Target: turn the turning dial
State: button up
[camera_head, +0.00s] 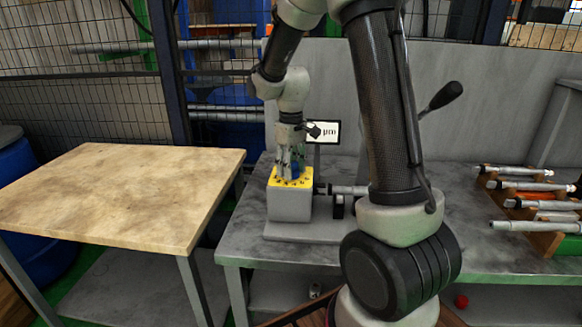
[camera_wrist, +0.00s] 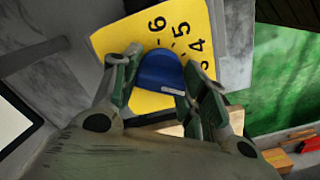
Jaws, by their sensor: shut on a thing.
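The turning dial is a blue knob (camera_wrist: 161,70) with a white mark on its side, set on a yellow number plate (camera_wrist: 130,43). The black numbers 6, 5 and 4 show beyond the knob in the wrist view. In the head view the yellow plate (camera_head: 275,182) tops a grey block (camera_head: 289,205), and the knob (camera_head: 295,169) is partly hidden by the fingers. My gripper (camera_wrist: 164,58) points down with one finger on each side of the knob and is shut on it. It also shows in the head view (camera_head: 291,166).
A small display (camera_head: 329,131) stands behind the block on the grey machine table (camera_head: 250,248). Several metal shafts lie in a rack (camera_head: 545,243) at the right. A bare wooden table (camera_head: 120,190) is at the left. A black-knobbed lever (camera_head: 446,95) rises behind my arm.

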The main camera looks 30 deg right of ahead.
jog(key=shift+m, duration=0.9)
jog(key=o, duration=1)
notch_tip(320, 180, up, 12)
